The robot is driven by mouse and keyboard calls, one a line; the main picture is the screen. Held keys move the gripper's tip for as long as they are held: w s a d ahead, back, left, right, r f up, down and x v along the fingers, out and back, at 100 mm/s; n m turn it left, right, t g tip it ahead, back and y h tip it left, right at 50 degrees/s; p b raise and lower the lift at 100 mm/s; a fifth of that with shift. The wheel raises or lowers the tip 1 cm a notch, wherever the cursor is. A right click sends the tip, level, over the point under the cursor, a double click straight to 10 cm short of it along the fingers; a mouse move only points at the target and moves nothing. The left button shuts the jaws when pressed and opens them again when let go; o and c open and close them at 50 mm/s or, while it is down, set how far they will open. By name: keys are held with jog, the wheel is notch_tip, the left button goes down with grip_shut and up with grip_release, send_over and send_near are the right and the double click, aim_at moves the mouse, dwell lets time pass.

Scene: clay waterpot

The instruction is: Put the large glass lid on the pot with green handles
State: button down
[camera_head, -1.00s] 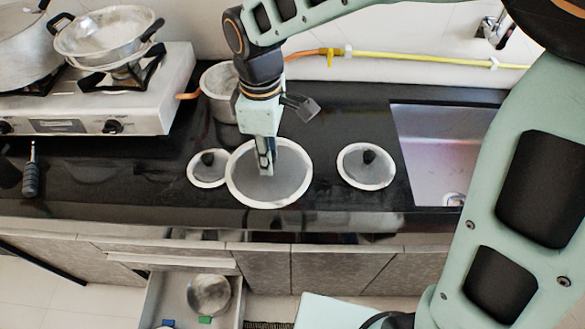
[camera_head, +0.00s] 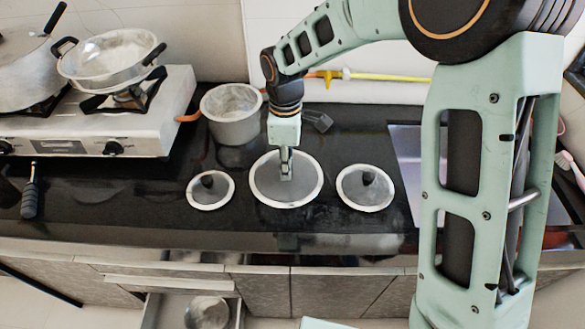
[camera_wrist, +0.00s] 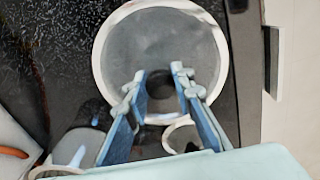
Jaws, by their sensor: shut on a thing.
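The large glass lid (camera_head: 262,186) is a grey disc with a white rim, between two smaller lids. I cannot tell whether it touches the counter or hangs just above it. My gripper (camera_head: 286,174) points down and is shut on its dark knob, which shows between the fingers in the wrist view (camera_wrist: 160,84). The lid's rim also shows there (camera_wrist: 101,58). A metal pot (camera_head: 207,312) sits in the open drawer below the counter, cut off by the picture's bottom edge. No green handle shows now.
Small lids lie to the left (camera_head: 210,205) and right (camera_head: 350,190). A grey pot (camera_head: 230,128) stands behind, near the stove (camera_head: 80,135) with its pans. A sink (camera_head: 405,150) is at the right, partly hidden by my arm. The counter's front strip is clear.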

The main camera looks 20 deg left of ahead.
jog(key=w+f, duration=0.2)
jog(key=f, duration=0.1)
jog(key=shift+w+d+f, duration=0.2)
jog(key=shift+w, duration=0.2)
notch_tip(320, 180, down, 3)
jog(key=shift+r, duration=0.15)
jog(key=c, duration=1.7)
grip_release()
jog(key=shift+o, duration=0.2)
jog(key=shift+f, duration=0.25)
jog(key=r, duration=1.1)
jog(key=shift+d, duration=0.25)
